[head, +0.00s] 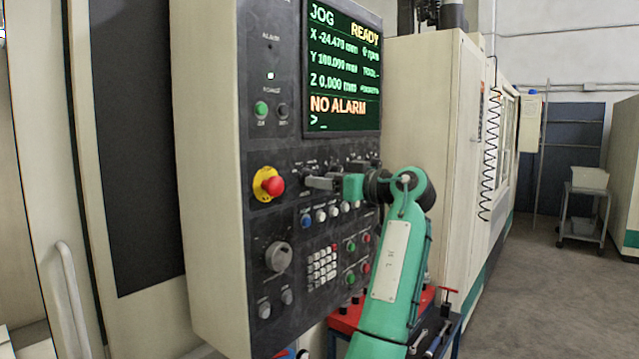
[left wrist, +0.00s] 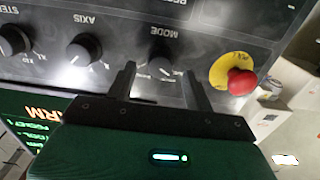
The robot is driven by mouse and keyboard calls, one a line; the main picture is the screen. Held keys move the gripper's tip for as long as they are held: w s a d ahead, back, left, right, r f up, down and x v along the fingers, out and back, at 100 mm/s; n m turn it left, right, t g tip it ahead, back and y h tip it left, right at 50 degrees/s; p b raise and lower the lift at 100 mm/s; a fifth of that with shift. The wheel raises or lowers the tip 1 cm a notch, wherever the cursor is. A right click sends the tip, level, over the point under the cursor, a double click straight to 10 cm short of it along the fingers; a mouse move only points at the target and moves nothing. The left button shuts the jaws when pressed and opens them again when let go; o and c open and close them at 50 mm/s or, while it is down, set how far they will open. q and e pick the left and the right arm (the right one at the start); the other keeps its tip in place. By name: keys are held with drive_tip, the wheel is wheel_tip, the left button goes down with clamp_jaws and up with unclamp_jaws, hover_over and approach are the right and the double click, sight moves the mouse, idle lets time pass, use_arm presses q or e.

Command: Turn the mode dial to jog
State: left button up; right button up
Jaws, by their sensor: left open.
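The mode dial (left wrist: 160,62) is a black round knob on the dark control panel, under the label MODE, which appears upside down in the left wrist view. My left gripper (left wrist: 158,72) is open, with one finger on each side of the dial in that view; I cannot tell whether they touch it. The screen (head: 342,70) reads JOG, READY and NO ALARM. My right gripper is not in view.
The red emergency stop (head: 273,186) on its yellow ring is close beside the fingers. The axis dial (left wrist: 84,50) is on the other side. A red toolbox (head: 345,318) stands below the panel.

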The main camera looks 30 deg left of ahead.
use_arm(q)
drive_tip(key=d+b, duration=0.2)
drive_tip(key=d, duration=0.9)
drive_tip(key=shift+s+d+b, duration=0.3)
drive_tip(key=shift+s+b, duration=0.05)
drive_tip(key=shift+s, duration=0.1)
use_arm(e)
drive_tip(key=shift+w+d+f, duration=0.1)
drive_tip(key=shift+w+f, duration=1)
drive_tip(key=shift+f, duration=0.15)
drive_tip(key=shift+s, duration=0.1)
use_arm(q)
drive_tip(key=shift+f, duration=0.1)
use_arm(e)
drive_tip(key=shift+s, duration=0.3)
